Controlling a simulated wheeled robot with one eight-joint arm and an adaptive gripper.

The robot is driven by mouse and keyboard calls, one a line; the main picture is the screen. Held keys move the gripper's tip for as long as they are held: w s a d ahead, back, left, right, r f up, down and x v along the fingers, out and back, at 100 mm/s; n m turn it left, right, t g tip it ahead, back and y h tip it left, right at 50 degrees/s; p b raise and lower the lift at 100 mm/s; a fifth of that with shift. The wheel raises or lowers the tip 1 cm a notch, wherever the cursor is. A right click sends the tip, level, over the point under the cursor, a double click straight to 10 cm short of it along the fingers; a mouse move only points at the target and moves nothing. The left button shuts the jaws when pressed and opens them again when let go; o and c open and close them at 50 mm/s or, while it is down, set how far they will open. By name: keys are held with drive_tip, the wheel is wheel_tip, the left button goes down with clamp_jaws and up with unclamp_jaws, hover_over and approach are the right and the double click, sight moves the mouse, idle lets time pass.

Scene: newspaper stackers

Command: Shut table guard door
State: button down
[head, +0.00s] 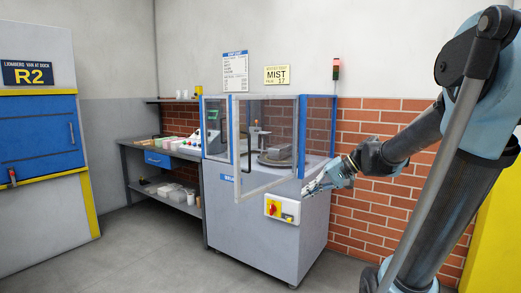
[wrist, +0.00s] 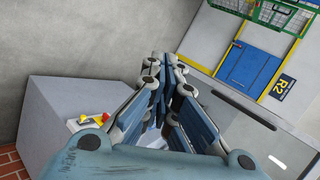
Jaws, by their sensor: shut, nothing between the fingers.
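The table guard door (head: 238,150) is a clear panel in a pale frame on the blue-posted guard of the grey machine (head: 262,225). It stands open, swung out from the front, with its left edge nearest the head camera. My gripper (head: 312,187) is shut and empty beside the machine's front right corner, near the door's right side. I cannot tell whether it touches the door. In the wrist view my gripper (wrist: 165,65) has its fingers together, with the grey cabinet (wrist: 75,105) to the left. A pale-edged panel, probably the door, lies to the right.
A round turntable (head: 275,158) with a grey block sits inside the guard. A red and yellow switch box (head: 280,209) is on the cabinet front. A workbench (head: 140,165) stands left, and a brick wall (head: 365,190) is behind. The floor in front is clear.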

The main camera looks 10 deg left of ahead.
drive_tip(key=w+a+r+n+g+y, duration=0.1)
drive_tip(key=w+a+r+y, duration=0.25)
drive_tip(key=w+r, duration=0.25)
drive_tip(key=w+a+r+g+y, duration=0.1)
drive_tip(key=w+a+r+y, duration=0.25)
drive_tip(key=w+r, duration=0.3)
drive_tip(key=s+a, duration=0.1)
drive_tip(key=a, duration=1.2)
drive_tip(key=shift+y, duration=0.3)
drive_tip(key=shift+f, duration=0.1)
